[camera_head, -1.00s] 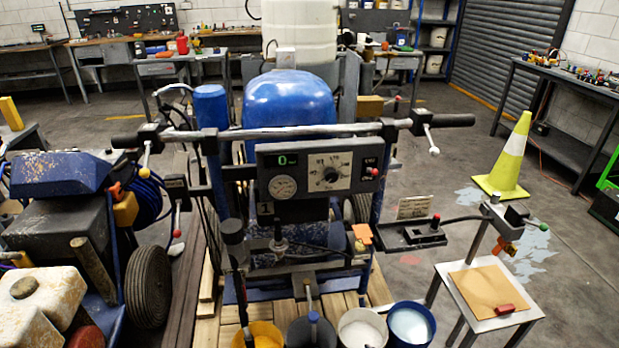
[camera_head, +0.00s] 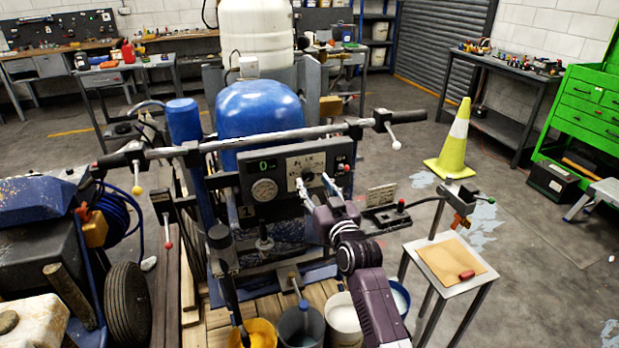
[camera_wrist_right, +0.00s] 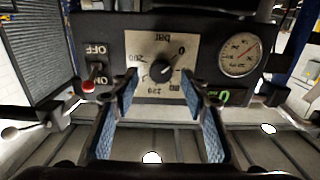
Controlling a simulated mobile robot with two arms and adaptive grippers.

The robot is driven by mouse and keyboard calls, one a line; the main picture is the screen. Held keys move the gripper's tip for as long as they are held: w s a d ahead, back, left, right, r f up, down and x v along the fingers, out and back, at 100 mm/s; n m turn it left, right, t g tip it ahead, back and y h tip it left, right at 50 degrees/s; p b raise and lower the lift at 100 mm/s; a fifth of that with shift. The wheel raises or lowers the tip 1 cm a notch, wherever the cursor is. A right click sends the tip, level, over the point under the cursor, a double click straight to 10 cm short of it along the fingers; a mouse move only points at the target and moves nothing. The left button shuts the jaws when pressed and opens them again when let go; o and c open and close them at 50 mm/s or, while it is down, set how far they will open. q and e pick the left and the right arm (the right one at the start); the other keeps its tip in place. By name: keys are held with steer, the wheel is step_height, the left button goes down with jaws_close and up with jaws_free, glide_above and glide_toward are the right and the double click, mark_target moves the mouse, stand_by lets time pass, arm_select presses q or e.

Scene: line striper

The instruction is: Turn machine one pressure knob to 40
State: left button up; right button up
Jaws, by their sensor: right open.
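The pressure knob (camera_head: 307,174) is a small black dial on a pale square scale plate on machine one's dark control panel (camera_head: 285,208). In the right wrist view the panel appears upside down, and the knob's (camera_wrist_right: 160,71) white mark points toward the 0. The green display (camera_head: 262,166) reads 0. My right gripper (camera_head: 317,184) is in front of the panel's right part. In the wrist view its open fingers (camera_wrist_right: 160,88) stand either side of the knob, apart from it, with nothing between them. My left gripper is not in view.
A round gauge (camera_head: 264,190) sits beside the scale plate. A red-tipped ON/OFF switch (camera_wrist_right: 88,86) is close to one finger in the wrist view. A handlebar (camera_head: 250,141) crosses above the panel. Buckets (camera_head: 258,334) stand below. A small table (camera_head: 452,262) and cone (camera_head: 452,150) are at right.

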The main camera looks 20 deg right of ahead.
mark_target(309, 177)
steer(key=shift+w+a+r, duration=0.1)
steer(key=shift+w, duration=0.95)
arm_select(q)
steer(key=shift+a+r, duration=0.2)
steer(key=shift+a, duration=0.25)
arm_select(e)
steer(key=shift+w, duration=0.65)
jaws_close()
arm_select(q)
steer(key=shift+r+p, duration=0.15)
steer(key=shift+p, duration=0.15)
arm_select(e)
steer(key=shift+m, duration=0.4)
steer(key=m+p, duration=0.1)
steer(key=m, duration=0.2)
steer(key=shift+m, duration=0.3)
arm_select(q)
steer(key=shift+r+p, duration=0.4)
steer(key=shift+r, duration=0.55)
arm_select(e)
steer(key=m, duration=0.5)
